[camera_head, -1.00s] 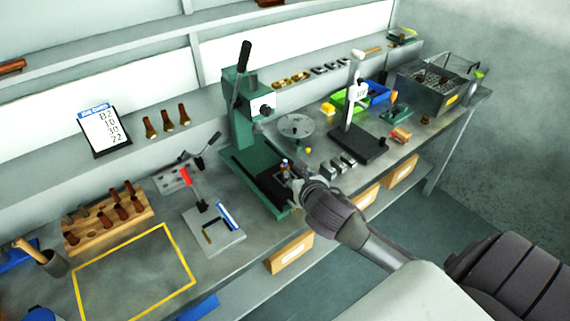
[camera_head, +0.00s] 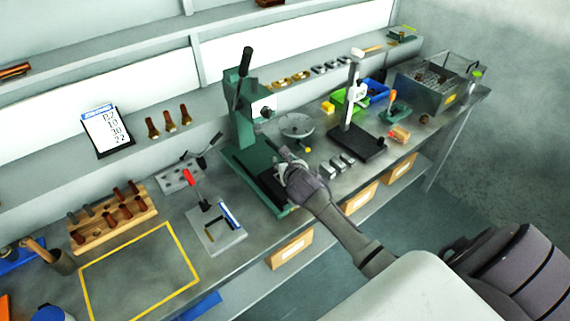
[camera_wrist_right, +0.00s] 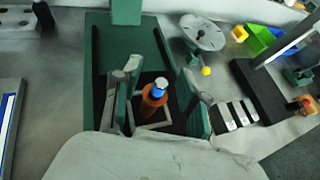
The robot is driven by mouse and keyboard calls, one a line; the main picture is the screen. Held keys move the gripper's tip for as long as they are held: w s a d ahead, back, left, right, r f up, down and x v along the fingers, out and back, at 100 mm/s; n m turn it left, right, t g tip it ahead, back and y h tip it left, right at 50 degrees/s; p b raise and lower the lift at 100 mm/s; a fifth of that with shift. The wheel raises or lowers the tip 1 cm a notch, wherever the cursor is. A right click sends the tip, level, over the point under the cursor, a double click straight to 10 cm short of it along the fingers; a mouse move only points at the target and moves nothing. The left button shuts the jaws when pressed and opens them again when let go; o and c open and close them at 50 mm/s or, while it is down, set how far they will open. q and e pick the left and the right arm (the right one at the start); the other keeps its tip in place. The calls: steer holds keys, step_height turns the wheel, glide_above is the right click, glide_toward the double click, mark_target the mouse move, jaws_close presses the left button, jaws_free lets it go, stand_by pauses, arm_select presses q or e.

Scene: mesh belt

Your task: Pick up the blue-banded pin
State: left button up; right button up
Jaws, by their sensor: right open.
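The blue-banded pin (camera_wrist_right: 155,95) stands upright in a small square holder on the dark bed of the green press. It looks copper-orange with a blue band near its pale top. My right gripper (camera_wrist_right: 160,78) is open, with one finger on each side of the pin; I cannot tell whether either touches it. In the head view my right gripper (camera_head: 282,164) is over the front of the green press (camera_head: 241,120) and hides the pin. My left gripper is not in view.
The press column and lever stand just behind. A round grey dish (camera_head: 296,126) and small metal blocks (camera_head: 338,164) are to the right. A red-handled clamp fixture (camera_head: 215,225) sits to the left. A yellow-outlined area (camera_head: 140,262) is empty.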

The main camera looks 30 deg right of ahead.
steer(key=shift+w+f, duration=0.1)
steer(key=shift+w, duration=0.05)
steer(key=shift+d, duration=0.1)
jaws_close()
